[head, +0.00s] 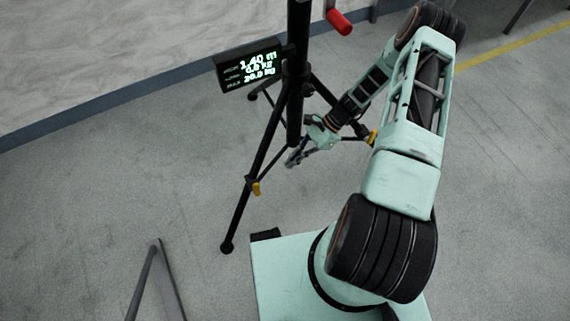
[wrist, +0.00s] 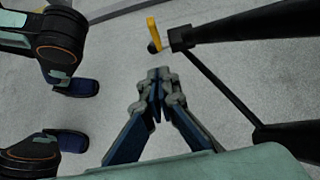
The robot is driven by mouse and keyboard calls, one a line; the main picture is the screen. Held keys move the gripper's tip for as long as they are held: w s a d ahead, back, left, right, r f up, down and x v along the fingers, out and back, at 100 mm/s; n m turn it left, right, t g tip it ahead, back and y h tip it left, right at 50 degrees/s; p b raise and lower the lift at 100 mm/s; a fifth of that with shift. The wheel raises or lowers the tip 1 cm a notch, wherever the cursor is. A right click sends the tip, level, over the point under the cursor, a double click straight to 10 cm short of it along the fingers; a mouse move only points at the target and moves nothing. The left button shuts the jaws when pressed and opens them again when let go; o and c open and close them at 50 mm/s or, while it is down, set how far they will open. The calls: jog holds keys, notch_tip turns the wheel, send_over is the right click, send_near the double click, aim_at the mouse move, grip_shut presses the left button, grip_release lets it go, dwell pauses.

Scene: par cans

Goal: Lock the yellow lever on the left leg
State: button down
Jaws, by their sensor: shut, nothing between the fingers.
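The black tripod stand (head: 296,60) stands on the grey floor with its legs spread. The yellow lever on the left leg (head: 255,187) is at that leg's lower joint and angles downward beside it. In the wrist view a yellow lever (wrist: 153,32) sticks out beside a black leg clamp (wrist: 182,38), just beyond my fingertips. My gripper (head: 292,160) is shut and empty, to the right of and above the left leg's lever in the head view. In the wrist view its fingertips (wrist: 159,73) meet below the lever, apparently apart from it.
Another yellow lever (head: 373,137) shows partly behind my arm. A thin brace (wrist: 215,90) runs close to the right of my fingers. Grey bars (head: 155,280) lie at lower left.

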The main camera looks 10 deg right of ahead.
aim_at(256, 188)
jog(key=s+a+f+b, duration=0.1)
jog(key=s+a+f, duration=0.1)
jog(key=a+f, duration=0.3)
jog(key=a, duration=0.4)
jog(key=shift+s+f+b, duration=0.25)
jog(key=shift+s+b, duration=0.05)
jog(key=shift+s, duration=0.05)
jog(key=shift+w+a+r, duration=0.1)
jog(key=shift+a, duration=0.1)
jog(key=shift+a+h, duration=0.1)
jog(key=shift+h, duration=0.2)
